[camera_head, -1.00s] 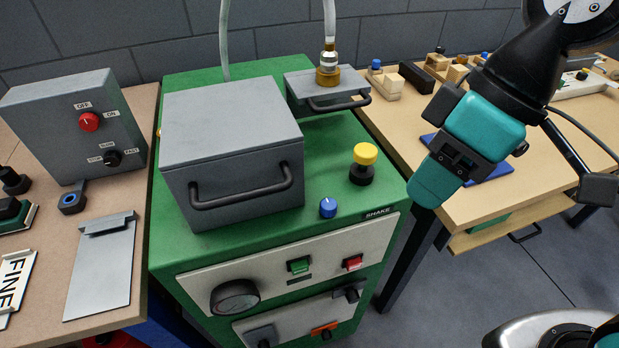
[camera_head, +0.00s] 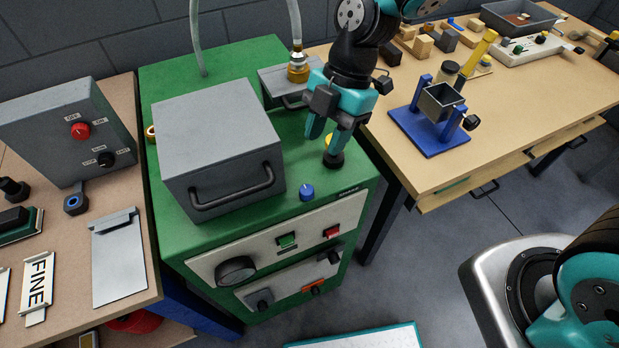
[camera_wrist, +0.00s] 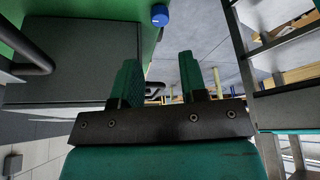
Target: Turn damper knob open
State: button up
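No label reading "damper" is legible, so I cannot tell for sure which knob it is. On the green machine (camera_head: 215,242), a small blue knob (camera_head: 307,192) with a pale pointer mark stands on the top near the front edge; it also shows in the wrist view (camera_wrist: 160,15). A yellow-topped black knob (camera_head: 333,160) stands behind it, partly hidden by a finger. My gripper (camera_head: 325,141) is open and points down just above that yellow-topped knob. In the wrist view its two fingers (camera_wrist: 165,80) are apart with nothing held between them.
A grey lidded box (camera_head: 218,145) with a black handle fills the machine top, left of my gripper. A hose fitting (camera_head: 298,68) stands behind. The left bench holds a grey control box (camera_head: 70,125). The right bench holds a blue stand (camera_head: 425,135) and wooden blocks.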

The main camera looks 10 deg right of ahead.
aim_at(308, 188)
jog(key=p+x, duration=0.1)
jog(key=x, duration=1)
jog(key=shift+p, duration=0.4)
jog(key=c, duration=0.6)
